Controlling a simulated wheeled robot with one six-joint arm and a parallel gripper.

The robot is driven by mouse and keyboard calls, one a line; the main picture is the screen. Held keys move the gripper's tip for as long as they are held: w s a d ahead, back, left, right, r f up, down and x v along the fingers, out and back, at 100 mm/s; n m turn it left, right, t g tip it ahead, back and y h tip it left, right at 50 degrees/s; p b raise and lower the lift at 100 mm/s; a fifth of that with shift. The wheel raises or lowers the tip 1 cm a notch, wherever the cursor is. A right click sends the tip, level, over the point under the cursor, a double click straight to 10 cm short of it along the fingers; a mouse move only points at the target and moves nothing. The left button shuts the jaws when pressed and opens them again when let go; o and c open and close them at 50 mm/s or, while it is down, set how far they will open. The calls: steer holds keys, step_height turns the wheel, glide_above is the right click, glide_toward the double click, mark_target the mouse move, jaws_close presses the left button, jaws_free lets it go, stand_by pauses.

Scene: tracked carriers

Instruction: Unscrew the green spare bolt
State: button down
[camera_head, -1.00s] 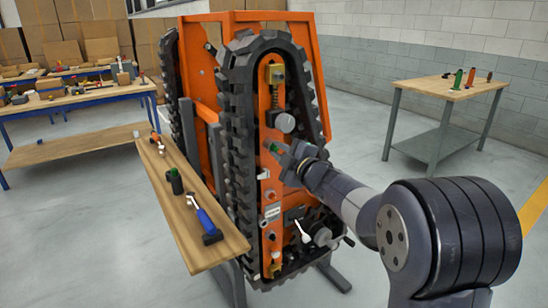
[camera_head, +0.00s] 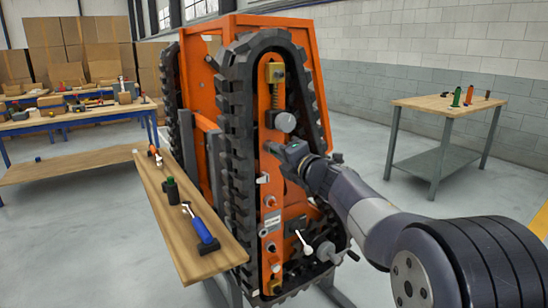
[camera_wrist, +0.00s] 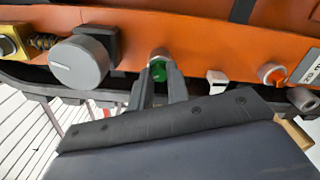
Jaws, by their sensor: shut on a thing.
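The green bolt (camera_wrist: 159,72) shows in the wrist view between my two finger tips, close against the orange side plate (camera_wrist: 200,40) of the tracked carrier. My gripper (camera_wrist: 158,78) is shut on it. In the head view my gripper (camera_head: 281,152) reaches the orange plate inside the black track loop, below a round grey knob (camera_head: 285,122). The bolt is mostly hidden there by the fingers, with a little green beside them. How far the bolt sits in its hole cannot be told.
The grey knob (camera_wrist: 78,62) stands out left of my fingers in the wrist view. A white lever (camera_wrist: 217,82) and an orange-white fitting (camera_wrist: 271,74) are on the right. A wooden shelf (camera_head: 190,232) with tools lies left of the track. A table (camera_head: 450,105) stands at the right.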

steer(key=n+b, duration=0.3)
steer(key=n, duration=0.3)
steer(key=shift+n, duration=0.3)
steer(key=c, duration=1.5)
jaws_free()
